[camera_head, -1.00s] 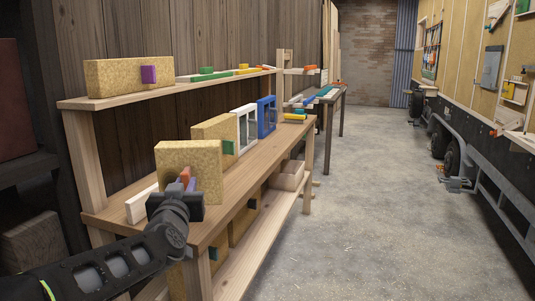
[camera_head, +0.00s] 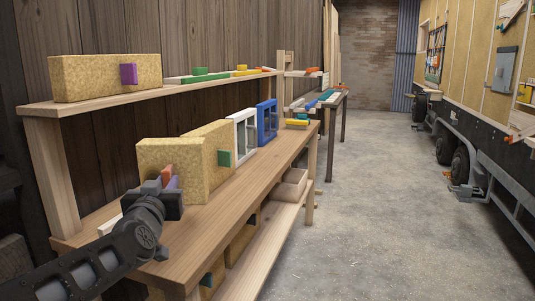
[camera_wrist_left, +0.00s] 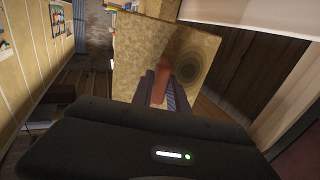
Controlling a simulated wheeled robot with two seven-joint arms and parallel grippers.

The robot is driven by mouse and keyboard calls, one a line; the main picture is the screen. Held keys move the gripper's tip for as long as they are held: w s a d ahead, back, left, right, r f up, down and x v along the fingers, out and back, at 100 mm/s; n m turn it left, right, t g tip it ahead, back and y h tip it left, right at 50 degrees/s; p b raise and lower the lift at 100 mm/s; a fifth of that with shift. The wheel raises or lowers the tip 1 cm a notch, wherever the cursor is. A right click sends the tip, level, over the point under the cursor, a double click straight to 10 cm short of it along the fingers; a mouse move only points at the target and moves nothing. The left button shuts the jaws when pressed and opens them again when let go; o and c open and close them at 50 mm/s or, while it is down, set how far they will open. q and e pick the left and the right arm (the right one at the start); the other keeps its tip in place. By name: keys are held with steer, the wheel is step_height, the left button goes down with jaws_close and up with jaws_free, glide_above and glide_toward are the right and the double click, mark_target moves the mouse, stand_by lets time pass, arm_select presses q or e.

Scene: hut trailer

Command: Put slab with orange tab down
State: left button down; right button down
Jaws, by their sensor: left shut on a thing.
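The slab with the orange tab (camera_head: 160,152) is a tan, speckled block at the near end of the workbench top. Its orange tab (camera_head: 167,173) faces me. My left gripper (camera_head: 170,183) is shut on that tab, its fingers on either side. In the left wrist view the slab (camera_wrist_left: 140,50) stands beyond the fingers, with the orange tab (camera_wrist_left: 160,86) between them. The slab is upright, close in front of the slab with a green tab (camera_head: 212,150). I cannot tell whether its base touches the bench top. My right gripper is not in view.
A white-framed window (camera_head: 245,135) and a blue-framed window (camera_head: 266,122) stand farther along the bench (camera_head: 225,200). A slab with a purple tab (camera_head: 90,78) lies on the upper shelf. A pale piece (camera_head: 110,225) lies behind my gripper. Floor to the right is clear.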

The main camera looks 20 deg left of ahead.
arm_select(q)
steer(key=shift+s+d+r, duration=0.1)
steer(key=shift+s+r, duration=0.05)
steer(key=shift+s, duration=0.05)
steer(key=shift+w, duration=0.1)
step_height(320, 180, down, 5)
steer(key=shift+f+b, duration=0.1)
steer(key=shift+b, duration=0.9)
steer(key=b, duration=0.2)
glide_above(175, 251)
steer(key=shift+f, duration=2.45)
steer(key=shift+f, duration=0.1)
steer(key=c, duration=1.3)
jaws_free()
